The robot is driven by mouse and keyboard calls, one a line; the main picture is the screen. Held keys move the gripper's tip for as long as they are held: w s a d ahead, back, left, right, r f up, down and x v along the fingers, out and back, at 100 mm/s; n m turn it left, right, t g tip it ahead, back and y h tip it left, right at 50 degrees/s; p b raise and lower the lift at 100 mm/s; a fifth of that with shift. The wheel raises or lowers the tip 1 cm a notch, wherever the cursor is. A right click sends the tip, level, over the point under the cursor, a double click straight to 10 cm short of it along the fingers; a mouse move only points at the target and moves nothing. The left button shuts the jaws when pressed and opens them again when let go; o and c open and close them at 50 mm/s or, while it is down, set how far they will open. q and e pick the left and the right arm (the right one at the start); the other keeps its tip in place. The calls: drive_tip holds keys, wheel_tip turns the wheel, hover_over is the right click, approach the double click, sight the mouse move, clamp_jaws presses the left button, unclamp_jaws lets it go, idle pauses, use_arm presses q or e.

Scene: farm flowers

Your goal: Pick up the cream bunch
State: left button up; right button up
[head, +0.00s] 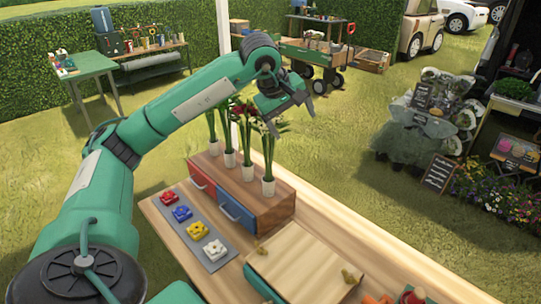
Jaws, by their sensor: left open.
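Several flower bunches stand upright in a row, in white holders on top of a wooden drawer box (262,200). The nearest bunch (268,160) is at the right end. Its flower head is partly hidden by my left gripper, so I cannot tell its colour. The bunch beside it (247,145) shows red and pale blooms. Two more bunches, green-stemmed (228,135) and (212,130), stand to the left, their tops hidden behind my arm. I cannot tell which is cream. My left gripper (292,112) is open and empty, at flower-head height by the nearest bunch. My right gripper is not in view.
A grey mat (212,262) with red, blue, yellow and white pieces lies left of the drawer box on the wooden table. A wooden board (305,275) lies in front. A white post (224,30) rises behind the bunches. Grass lies beyond.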

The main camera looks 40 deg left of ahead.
sight(264, 126)
use_arm(q)
drive_tip(key=s+a+r+y, duration=0.2)
drive_tip(key=a+r+y, duration=0.15)
drive_tip(key=a, duration=0.55)
drive_tip(key=shift+n+g, duration=0.4)
drive_tip(key=p+x, duration=0.1)
drive_tip(key=x, duration=0.7)
drive_tip(key=shift+r+p, duration=0.1)
drive_tip(key=shift+p, duration=0.2)
drive_tip(key=p+x, duration=0.2)
drive_tip(key=x, duration=0.2)
drive_tip(key=shift+w+f+p, duration=0.25)
drive_tip(key=shift+f+p, duration=0.05)
drive_tip(key=shift+f, duration=0.05)
drive_tip(key=shift+w+f, duration=0.15)
drive_tip(key=shift+f, duration=0.15)
drive_tip(key=c, duration=1.2)
drive_tip(key=shift+c, duration=0.9)
drive_tip(key=shift+r, duration=0.1)
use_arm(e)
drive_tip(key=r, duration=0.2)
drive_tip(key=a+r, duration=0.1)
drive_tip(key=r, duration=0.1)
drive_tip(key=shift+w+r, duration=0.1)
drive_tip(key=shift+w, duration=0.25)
